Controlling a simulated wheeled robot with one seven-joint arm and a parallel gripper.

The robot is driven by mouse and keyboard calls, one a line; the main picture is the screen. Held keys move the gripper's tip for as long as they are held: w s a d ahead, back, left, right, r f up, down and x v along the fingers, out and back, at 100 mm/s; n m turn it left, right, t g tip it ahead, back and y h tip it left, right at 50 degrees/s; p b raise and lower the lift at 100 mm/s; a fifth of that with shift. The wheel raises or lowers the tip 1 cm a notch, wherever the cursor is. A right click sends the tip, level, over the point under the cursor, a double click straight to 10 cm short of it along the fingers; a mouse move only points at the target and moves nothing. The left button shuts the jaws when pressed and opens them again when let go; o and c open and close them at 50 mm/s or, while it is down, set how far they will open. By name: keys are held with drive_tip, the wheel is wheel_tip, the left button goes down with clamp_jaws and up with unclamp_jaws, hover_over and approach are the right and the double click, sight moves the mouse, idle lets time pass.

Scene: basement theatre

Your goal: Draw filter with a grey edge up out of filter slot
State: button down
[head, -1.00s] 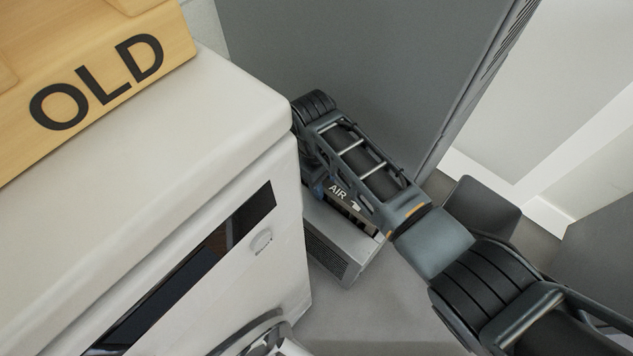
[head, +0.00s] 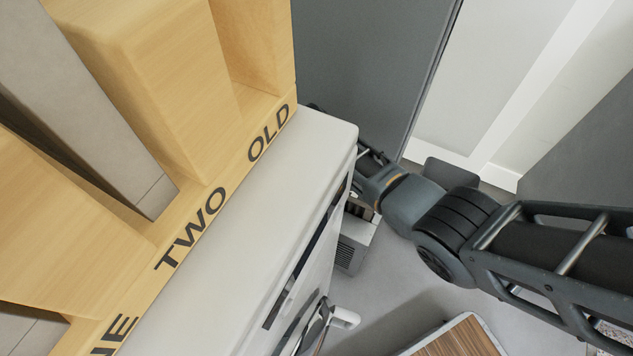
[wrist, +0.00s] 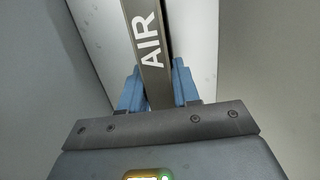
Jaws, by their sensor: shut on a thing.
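The filter's grey edge (wrist: 150,45), a dark strip marked AIR in white, runs up the middle of the wrist view. My gripper (wrist: 157,86) has its blue fingers on both sides of this strip and is shut on it. In the head view my gripper and the filter are hidden behind the white machine and my own arm. A low grey unit with a side grille (head: 350,250) shows partly beside the machine. The filter slot itself is not clearly visible, so I cannot tell how deep the filter sits.
The white machine (head: 255,190) stands close left of my arm. A wooden rack (head: 175,80) marked TWO and OLD sits on it, with grey panels (head: 85,105) in it. A tall grey cabinet (head: 370,65) stands behind. A wood-topped piece (head: 460,340) is at the bottom. Some floor is clear.

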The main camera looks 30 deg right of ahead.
wheel_tip(320, 180, up, 29)
drive_tip(key=p, duration=2.4)
idle(1.2)
drive_tip(key=shift+d, duration=0.15)
idle(0.4)
